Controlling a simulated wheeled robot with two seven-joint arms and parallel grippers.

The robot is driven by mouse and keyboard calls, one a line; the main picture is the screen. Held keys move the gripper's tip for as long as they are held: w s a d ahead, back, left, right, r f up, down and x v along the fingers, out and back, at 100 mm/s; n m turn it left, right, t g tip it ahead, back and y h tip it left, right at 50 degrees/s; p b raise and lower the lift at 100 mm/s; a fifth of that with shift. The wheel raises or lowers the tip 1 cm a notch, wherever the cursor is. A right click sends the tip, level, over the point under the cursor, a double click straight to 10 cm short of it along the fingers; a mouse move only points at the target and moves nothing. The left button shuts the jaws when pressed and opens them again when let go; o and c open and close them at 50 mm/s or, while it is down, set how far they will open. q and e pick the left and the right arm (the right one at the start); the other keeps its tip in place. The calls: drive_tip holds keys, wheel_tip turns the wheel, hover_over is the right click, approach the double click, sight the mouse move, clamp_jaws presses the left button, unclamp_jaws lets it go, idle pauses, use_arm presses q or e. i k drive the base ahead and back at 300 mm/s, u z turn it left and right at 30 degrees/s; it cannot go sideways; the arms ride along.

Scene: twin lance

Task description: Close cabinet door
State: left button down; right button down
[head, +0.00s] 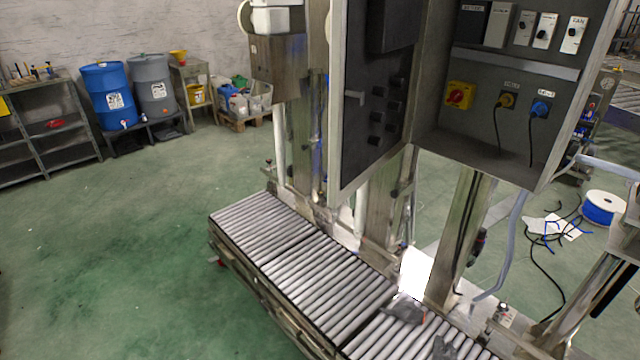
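The grey electrical cabinet (510,110) hangs at the upper right, above the roller conveyor, and its front is open. Its door (362,140) stands swung out on the left side of the cabinet, and I see the door's dark inner face with a pale edge and small dark fittings. Inside the cabinet are labelled switch boxes (545,30), a yellow box with a red knob (459,95) and plugs with hanging cables. The top of the cabinet and door is cut off by the picture edge. I make out neither of my grippers.
A roller conveyor (290,235) runs below the door and cabinet, with steel posts behind it. Dark pieces (404,308) lie on its near end. Green floor at left is clear. Blue barrel (108,92), shelves and cable spool (603,207) stand farther off.

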sight(377, 46)
drive_tip(key=u, duration=0.75)
drive_tip(key=i, duration=0.8)
drive_tip(key=z, duration=0.8)
